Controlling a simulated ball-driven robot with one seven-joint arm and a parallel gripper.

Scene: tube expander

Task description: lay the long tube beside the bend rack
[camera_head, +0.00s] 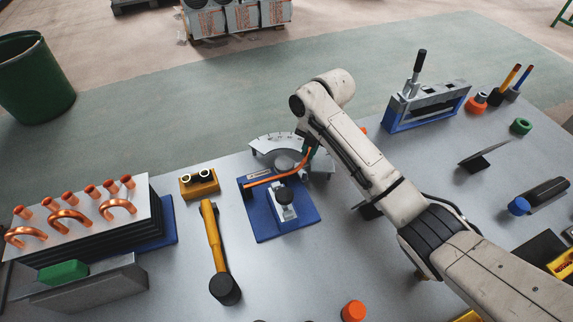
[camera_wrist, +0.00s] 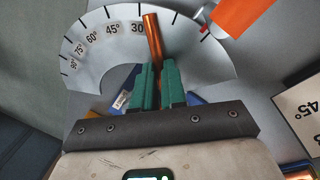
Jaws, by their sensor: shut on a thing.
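The long copper tube (camera_head: 264,182) shows as a thin orange bar over the blue-based bender (camera_head: 276,228) and its angle dial (camera_head: 268,146). My gripper (camera_head: 309,152) is shut on the tube near its right end. In the wrist view the green fingers of my gripper (camera_wrist: 158,68) close around the tube (camera_wrist: 152,35), which points away over the dial beside the 30° mark. I cannot tell whether the tube touches the bender. No label names the bend rack; a black block with copper U-bends (camera_head: 70,220) and a small yellow two-hole block (camera_head: 199,184) stand at left.
A grey trough (camera_head: 85,288) with a green piece stands front left. A blue-based frame with a lever (camera_head: 428,105) stands back right. An orange cap (camera_head: 353,311) sits near the front.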

